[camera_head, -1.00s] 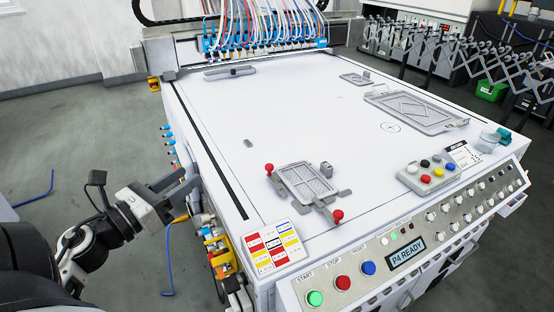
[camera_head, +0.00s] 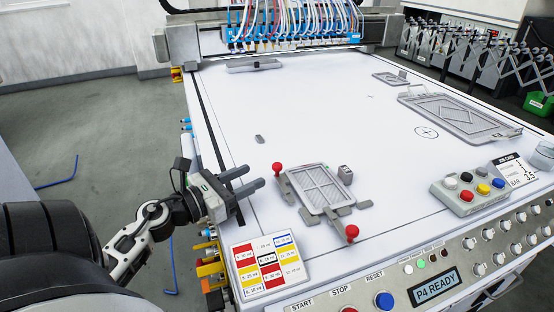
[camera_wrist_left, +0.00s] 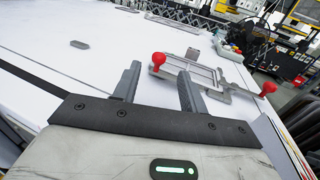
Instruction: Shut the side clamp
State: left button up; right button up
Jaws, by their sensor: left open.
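A small grey frame fixture (camera_head: 318,188) lies on the white table near its front left. One red-knobbed clamp (camera_head: 277,169) stands at its left side and another red-knobbed clamp (camera_head: 352,233) at its front. My left gripper (camera_head: 252,178) is open and empty at the table's left edge, its fingers pointing toward the side clamp and still apart from it. In the left wrist view the side clamp's red knob (camera_wrist_left: 158,59) shows beyond and between the open fingers, and the front clamp's knob (camera_wrist_left: 267,88) is further right. My right gripper is not in view.
A colour label card (camera_head: 267,265) lies at the front left corner. A button box (camera_head: 468,190) and the control panel (camera_head: 433,284) line the front right. A larger grey frame (camera_head: 458,116) lies at the right.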

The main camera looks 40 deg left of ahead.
aim_at(277, 164)
pick_arm(q)
jog(key=w, duration=0.2)
jog(key=w+d+p, duration=0.1)
jog(key=w, duration=0.5)
jog(key=shift+w+d+p, duration=0.2)
jog(key=shift+p, duration=0.15)
grip_shut()
